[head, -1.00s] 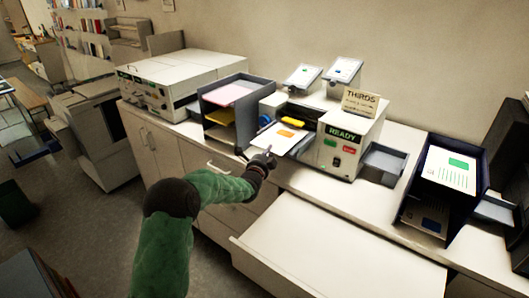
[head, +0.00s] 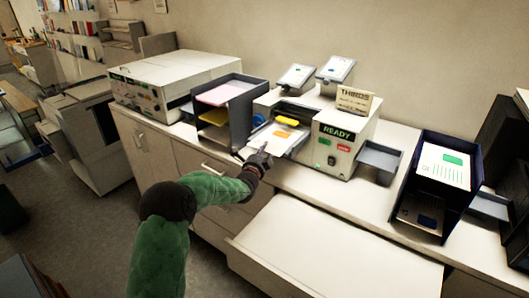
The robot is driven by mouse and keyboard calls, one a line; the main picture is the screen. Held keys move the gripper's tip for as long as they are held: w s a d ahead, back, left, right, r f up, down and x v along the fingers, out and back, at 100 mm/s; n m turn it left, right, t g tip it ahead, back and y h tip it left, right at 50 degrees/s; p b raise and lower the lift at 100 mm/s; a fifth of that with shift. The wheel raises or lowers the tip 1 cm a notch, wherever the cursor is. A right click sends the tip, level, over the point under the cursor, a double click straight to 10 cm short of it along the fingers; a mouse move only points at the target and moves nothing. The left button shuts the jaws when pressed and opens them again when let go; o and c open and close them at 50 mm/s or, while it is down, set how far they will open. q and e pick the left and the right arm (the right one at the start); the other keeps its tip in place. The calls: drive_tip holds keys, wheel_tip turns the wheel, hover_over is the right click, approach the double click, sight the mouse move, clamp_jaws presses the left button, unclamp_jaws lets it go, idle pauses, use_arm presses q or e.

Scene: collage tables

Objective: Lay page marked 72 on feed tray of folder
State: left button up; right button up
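The folder (head: 343,147) is a white machine with a green READY display on the counter. A white page with an orange mark (head: 283,134) lies over its feed tray at the front left; any number on it is too small to read. My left gripper (head: 265,152) is at the near edge of this page, at or touching it. Its dark fingers are too small to show whether they are shut on the page or open. My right gripper is not in view.
A dark sorter (head: 237,118) with pink and yellow sheets stands left of the folder. A dark rack (head: 409,200) holding a green-marked page (head: 444,167) stands to the right. A small grey tray (head: 379,157) juts from the folder's right side. A white pull-out surface (head: 325,245) is clear.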

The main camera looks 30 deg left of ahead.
use_arm(q)
drive_tip(key=shift+s, duration=0.1)
drive_tip(key=v, duration=1.2)
